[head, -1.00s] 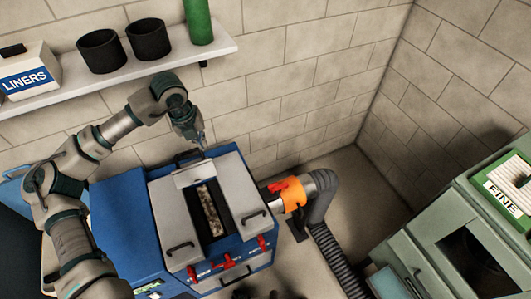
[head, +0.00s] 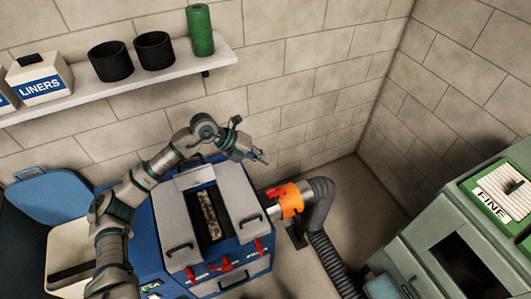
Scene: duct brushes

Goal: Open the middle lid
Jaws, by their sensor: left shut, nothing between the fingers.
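The blue cabinet (head: 147,228) has grey lids on top. The middle lid (head: 195,178) stands tilted up at the back of its slot, and the slot (head: 218,228) is uncovered. A long speckled brush (head: 209,213) lies inside it. The left lid (head: 175,222) and the right lid (head: 238,201) lie flat. My left gripper (head: 264,159) is shut and empty, behind and to the right of the middle lid, apart from it. My right gripper is not in view.
An orange coupling (head: 290,200) joins a grey hose (head: 322,215) at the cabinet's right. A shelf (head: 120,87) on the wall holds black cups, a green cylinder and a LINERS box.

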